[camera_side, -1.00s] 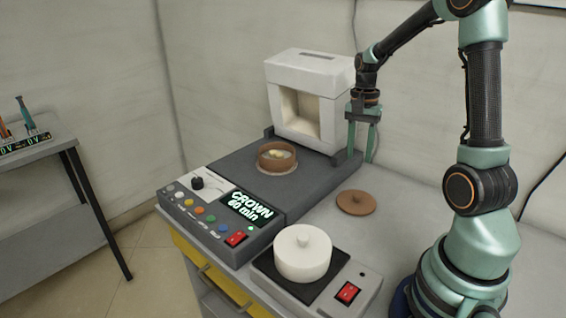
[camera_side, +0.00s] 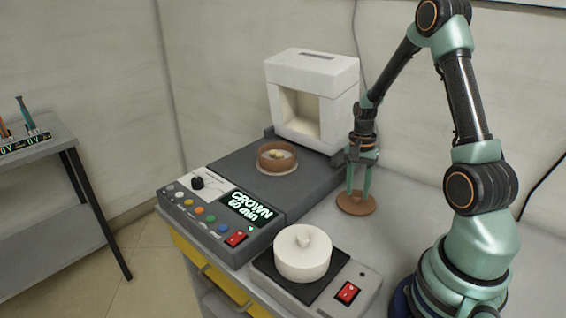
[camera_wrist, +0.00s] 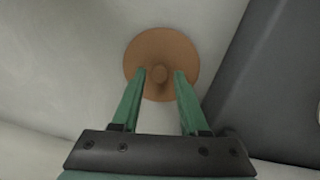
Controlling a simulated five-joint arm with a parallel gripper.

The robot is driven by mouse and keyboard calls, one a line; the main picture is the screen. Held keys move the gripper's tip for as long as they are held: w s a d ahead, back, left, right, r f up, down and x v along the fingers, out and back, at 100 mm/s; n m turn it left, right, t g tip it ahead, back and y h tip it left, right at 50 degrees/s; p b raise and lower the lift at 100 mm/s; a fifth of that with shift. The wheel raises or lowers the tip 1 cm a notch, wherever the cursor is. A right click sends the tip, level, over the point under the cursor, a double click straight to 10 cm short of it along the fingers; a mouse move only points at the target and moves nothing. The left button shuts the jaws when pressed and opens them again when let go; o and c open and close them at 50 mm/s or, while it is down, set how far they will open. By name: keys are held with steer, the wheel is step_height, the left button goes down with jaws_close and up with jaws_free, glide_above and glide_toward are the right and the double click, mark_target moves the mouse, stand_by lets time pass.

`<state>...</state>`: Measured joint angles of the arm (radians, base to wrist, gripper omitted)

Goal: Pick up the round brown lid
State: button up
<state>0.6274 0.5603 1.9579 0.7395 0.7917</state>
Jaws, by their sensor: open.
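The round brown lid (camera_side: 357,207) lies flat on the grey tabletop, to the right of the dark furnace base. It has a small knob in its middle, clearest in the wrist view (camera_wrist: 164,52). My gripper (camera_side: 358,192) points down over the lid, with its green fingers apart. In the wrist view the two fingertips (camera_wrist: 160,73) frame the knob from either side, with a gap on both sides. The fingers hide part of the lid in the side view. I cannot tell the exact height of the tips above it.
A white furnace (camera_side: 312,68) stands on the dark base (camera_side: 222,165), with a brown dish (camera_side: 277,157) of pale pieces in front. A white lidded pot (camera_side: 302,256) sits on a hot plate with a red switch (camera_side: 348,292). Clear tabletop lies right of the lid.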

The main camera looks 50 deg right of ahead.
steer(key=shift+s+f, duration=0.1)
steer(key=shift+f, duration=0.5)
jaws_close()
step_height(320, 180, up, 19)
glide_toward(357, 195)
steer(key=f, duration=0.5)
steer(key=s+f, duration=0.1)
steer(key=f, duration=0.2)
steer(key=shift+a+f, duration=0.2)
steer(key=shift+a, duration=0.1)
